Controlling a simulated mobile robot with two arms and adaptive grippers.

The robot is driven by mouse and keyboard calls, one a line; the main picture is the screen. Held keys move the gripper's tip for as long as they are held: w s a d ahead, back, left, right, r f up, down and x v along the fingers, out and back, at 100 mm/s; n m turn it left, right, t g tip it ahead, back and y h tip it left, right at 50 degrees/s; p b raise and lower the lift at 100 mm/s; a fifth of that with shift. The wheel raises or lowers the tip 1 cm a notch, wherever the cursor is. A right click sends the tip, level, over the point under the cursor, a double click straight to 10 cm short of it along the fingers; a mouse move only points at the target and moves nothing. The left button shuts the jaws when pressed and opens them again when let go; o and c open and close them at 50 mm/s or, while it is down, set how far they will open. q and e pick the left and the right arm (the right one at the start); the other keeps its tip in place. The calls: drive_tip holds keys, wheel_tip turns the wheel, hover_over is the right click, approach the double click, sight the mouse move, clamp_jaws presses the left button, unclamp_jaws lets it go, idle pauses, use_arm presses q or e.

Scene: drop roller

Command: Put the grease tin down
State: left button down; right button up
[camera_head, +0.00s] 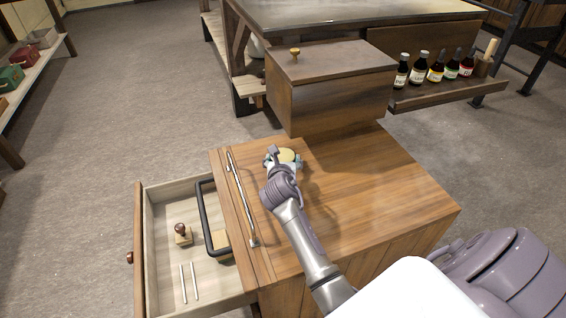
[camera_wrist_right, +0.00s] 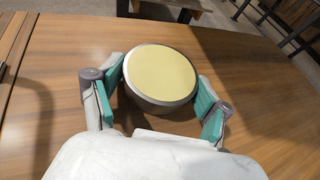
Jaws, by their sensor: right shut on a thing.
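In the head view the tin (camera_head: 287,155) shows only partly at the end of my right gripper (camera_head: 284,162), over the wooden cabinet top (camera_head: 350,190). I cannot tell whether the tin touches the wood. My left gripper does not show.
An open drawer (camera_head: 160,262) at the left holds a stamp (camera_head: 182,233), two white sticks and a black-handled tool (camera_head: 207,225). A metal rail (camera_head: 240,195) runs along the cabinet's left side. A wooden box (camera_head: 330,90) stands behind; bottles (camera_head: 437,68) line a shelf. The cabinet top's right is clear.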

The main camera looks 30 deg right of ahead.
idle(0.3)
drive_tip(key=o, duration=1.4)
drive_tip(key=shift+s+r, duration=0.1)
drive_tip(key=p+v, duration=0.3)
drive_tip(key=v, duration=0.7)
drive_tip(key=shift+s+a, duration=0.15)
drive_tip(key=shift+s, duration=0.05)
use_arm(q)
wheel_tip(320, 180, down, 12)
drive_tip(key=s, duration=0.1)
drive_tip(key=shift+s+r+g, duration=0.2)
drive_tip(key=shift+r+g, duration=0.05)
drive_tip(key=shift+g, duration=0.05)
use_arm(e)
drive_tip(key=shift+s+a+r, duration=0.25)
drive_tip(key=shift+s+a, duration=0.15)
drive_tip(key=shift+s, duration=0.15)
